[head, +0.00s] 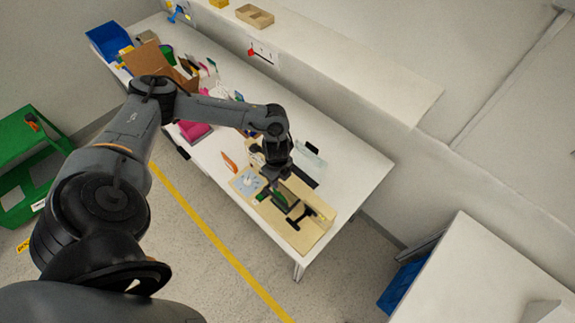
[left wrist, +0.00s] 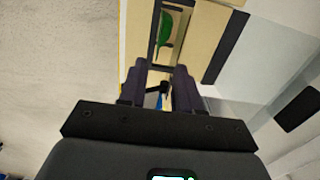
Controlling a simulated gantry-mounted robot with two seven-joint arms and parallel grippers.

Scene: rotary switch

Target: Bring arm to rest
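My left arm reaches in from the left over the table (head: 345,180). In the left wrist view the two dark fingers of the left gripper (left wrist: 160,72) stand apart. No held object is clear between them; a small dark part and a bit of blue show in the gap. A green piece (left wrist: 165,30) in a dark frame lies beyond the fingertips. My right gripper is not in view.
A blue bin (head: 108,40), a cardboard box (head: 148,58) and several small items crowd the table's far left. A long white ledge (head: 340,55) runs behind. A green rack (head: 30,150) stands at left.

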